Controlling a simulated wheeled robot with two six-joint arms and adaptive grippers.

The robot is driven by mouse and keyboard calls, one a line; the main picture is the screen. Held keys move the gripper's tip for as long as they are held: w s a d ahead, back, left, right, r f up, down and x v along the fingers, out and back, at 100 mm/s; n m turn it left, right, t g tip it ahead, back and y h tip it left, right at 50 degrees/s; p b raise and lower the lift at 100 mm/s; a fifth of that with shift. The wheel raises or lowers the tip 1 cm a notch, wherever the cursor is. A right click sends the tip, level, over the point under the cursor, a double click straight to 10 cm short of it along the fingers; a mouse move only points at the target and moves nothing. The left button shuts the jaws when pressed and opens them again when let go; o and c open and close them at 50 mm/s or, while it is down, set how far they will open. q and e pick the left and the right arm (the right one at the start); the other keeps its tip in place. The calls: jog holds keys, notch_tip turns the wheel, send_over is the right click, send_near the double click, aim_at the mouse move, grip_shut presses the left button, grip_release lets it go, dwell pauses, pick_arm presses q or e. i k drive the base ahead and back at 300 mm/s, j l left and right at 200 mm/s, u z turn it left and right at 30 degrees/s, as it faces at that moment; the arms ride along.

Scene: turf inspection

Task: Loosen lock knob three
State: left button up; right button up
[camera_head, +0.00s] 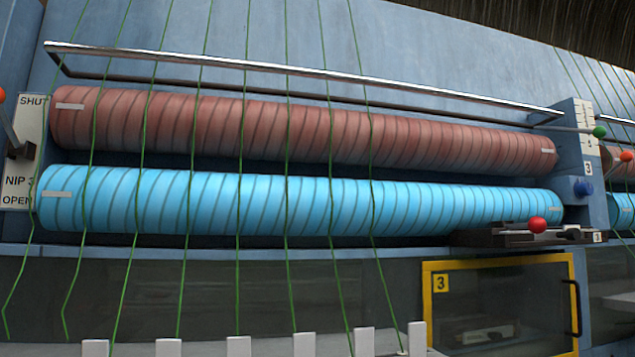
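A dark blue knob (583,188) sticks out from the blue-grey end bracket (593,208) at the right end of the rollers. A white plate marked 3 (588,168) is just above it. Below and left of it, a red ball (537,225) sits on a dark slide block (490,238), with a small white plate at its right end. No lettering shows that names any part as a lock knob. Neither of my grippers is in view.
A red-brown roller (300,132) lies above a bright blue roller (300,206), with green strands crossing both. A metal rail (300,70) runs above. A green-ball lever (599,132) projects near the bracket. A yellow-framed door (428,310) marked 3 is below.

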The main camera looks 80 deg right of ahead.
aim_at(581, 189)
jog(key=k+z, duration=0.1)
jog(key=z, duration=3.9)
